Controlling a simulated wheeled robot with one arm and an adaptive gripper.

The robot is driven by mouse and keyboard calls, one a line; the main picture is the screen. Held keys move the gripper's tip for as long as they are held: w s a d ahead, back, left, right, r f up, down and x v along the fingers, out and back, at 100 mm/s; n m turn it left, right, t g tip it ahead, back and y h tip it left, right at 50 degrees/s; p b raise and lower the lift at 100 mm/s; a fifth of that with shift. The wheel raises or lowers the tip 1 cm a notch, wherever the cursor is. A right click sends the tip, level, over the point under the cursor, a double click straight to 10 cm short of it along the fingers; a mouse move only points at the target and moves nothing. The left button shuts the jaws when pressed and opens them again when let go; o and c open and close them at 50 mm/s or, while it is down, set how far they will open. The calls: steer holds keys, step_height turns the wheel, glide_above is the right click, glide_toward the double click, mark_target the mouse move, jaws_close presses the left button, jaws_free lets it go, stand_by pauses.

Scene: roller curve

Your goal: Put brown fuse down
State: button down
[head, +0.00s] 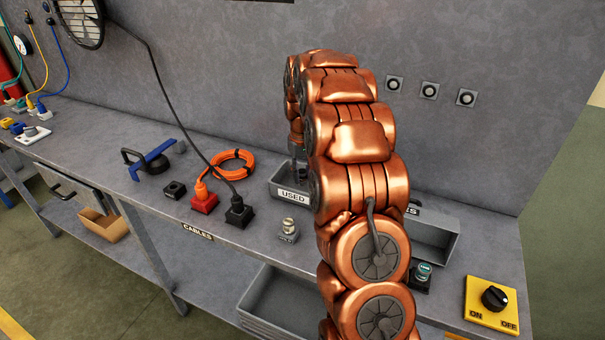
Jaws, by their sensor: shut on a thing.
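My gripper (297,152) is at the far end of my copper-coloured arm. It points down at the grey bin labelled USED (291,196), over or inside its back part. The gripper shows only in small part, beside my arm links. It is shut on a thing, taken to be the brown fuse. The fuse itself is hidden, and I cannot tell whether it touches the bin floor. A pale fuse-like piece (289,224) stands upright in a small grey holder in front of the bin. A green-topped piece (424,269) sits in a dark holder to the right.
A second grey bin (437,238), its label partly covered, stands behind my arm at right. A yellow ON/OFF switch (491,304) is at the right end.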

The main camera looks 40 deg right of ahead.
mark_target(302, 173)
steer(key=shift+f, duration=0.5)
steer(key=shift+f+b, duration=0.4)
steer(key=shift+f, duration=0.1)
steer(key=c, duration=0.9)
jaws_free()
steer(key=shift+r+p, duration=0.4)
steer(key=shift+r, duration=0.1)
step_height(302, 173, up, 11)
steer(key=b, duration=0.3)
steer(key=shift+r, duration=0.55)
